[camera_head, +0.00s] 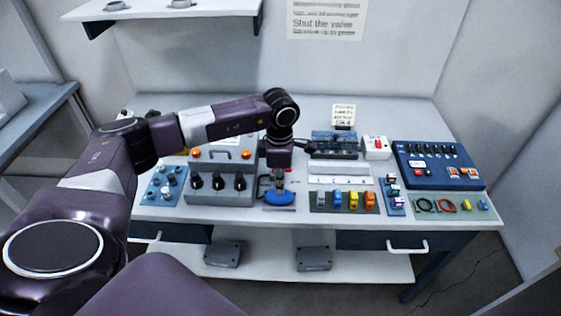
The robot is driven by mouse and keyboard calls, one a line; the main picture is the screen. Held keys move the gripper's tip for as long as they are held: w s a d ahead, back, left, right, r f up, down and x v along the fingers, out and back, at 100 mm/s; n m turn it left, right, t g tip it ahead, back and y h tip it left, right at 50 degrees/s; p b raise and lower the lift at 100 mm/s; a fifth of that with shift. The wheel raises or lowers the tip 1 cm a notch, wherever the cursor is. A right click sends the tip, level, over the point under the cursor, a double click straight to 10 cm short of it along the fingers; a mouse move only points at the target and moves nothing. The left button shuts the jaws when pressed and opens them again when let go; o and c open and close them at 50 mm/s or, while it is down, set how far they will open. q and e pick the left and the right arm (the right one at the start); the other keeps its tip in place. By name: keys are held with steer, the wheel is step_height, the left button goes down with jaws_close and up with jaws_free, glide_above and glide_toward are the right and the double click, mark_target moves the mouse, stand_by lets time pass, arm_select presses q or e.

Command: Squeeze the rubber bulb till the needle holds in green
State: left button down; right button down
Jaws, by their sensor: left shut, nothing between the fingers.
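A blue rubber bulb (280,198) lies near the front edge of the workbench, left of its middle. My left arm reaches in from the left, and my left gripper (279,183) points down just above the bulb. The gripper is shut with nothing in its fingers. From this view I cannot tell whether the fingertips touch the top of the bulb. I cannot make out a gauge needle or a green zone; my arm covers part of the bench behind the bulb. My right gripper is not in view.
Left of the bulb stands a grey box with black knobs (218,187), and a blue knob panel (165,186). To the right are a tray of coloured pieces (341,206) and a dark blue switch panel (438,177). Drawer handles (408,246) stick out below the bench front.

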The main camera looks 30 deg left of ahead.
arm_select(q)
steer(key=shift+r+p, duration=1.45)
steer(key=shift+r, duration=1.4)
